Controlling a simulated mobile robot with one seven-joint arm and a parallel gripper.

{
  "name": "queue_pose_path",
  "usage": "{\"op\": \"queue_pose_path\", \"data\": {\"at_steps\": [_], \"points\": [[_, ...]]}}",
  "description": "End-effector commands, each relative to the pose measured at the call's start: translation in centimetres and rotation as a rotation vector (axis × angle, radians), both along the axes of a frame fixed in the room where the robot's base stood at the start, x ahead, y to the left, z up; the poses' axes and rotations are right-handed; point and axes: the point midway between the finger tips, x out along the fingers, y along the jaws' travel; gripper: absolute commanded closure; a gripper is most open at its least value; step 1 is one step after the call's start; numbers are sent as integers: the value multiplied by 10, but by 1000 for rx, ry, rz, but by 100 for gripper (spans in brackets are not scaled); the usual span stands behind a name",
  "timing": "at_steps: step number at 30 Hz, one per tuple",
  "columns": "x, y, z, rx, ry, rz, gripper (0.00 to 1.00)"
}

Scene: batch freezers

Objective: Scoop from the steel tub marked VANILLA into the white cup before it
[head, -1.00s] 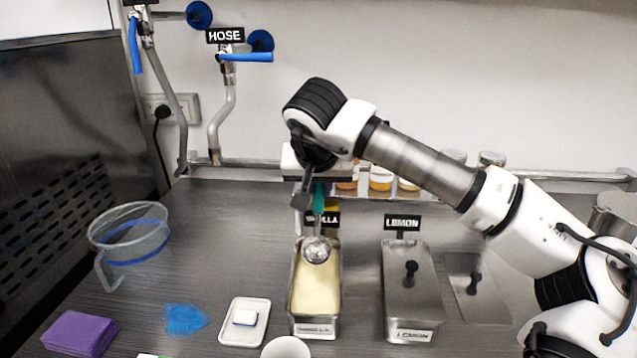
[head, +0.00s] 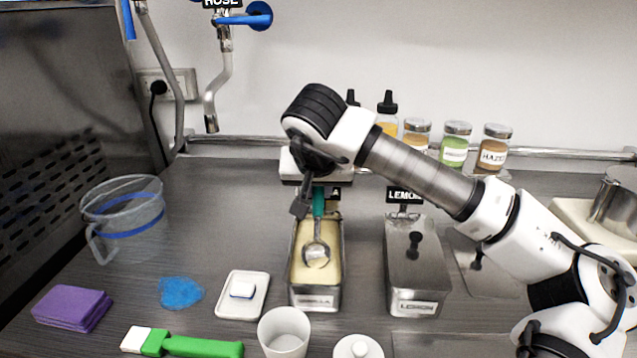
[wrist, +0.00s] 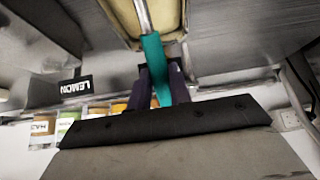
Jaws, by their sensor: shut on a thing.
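The steel tub marked VANILLA (head: 316,301) stands open in the middle of the counter, filled with pale yellow ice cream (head: 303,268). My gripper (wrist: 160,88) is shut on the teal handle of a metal scoop (wrist: 152,52). In the head view the scoop's bowl (head: 316,255) is over the tub, at or just above the ice cream; I cannot tell if it touches. My wrist hides the tub's sign in part. The white cup (head: 284,333) stands upright in front of the tub, a little to its left, and looks empty.
A lidded LEMON tub (head: 414,300) stands to the right. To the left are a white tray (head: 258,308), a blue cloth (head: 180,292), purple cloths (head: 72,309) and a clear jug (head: 125,215). A green-handled tool (head: 195,346) and white lid (head: 358,347) lie in front.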

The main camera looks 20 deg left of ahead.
Motion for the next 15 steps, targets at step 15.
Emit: {"op": "queue_pose_path", "data": {"at_steps": [15], "points": [[-33,-11,2,-1,6,0,100]]}}
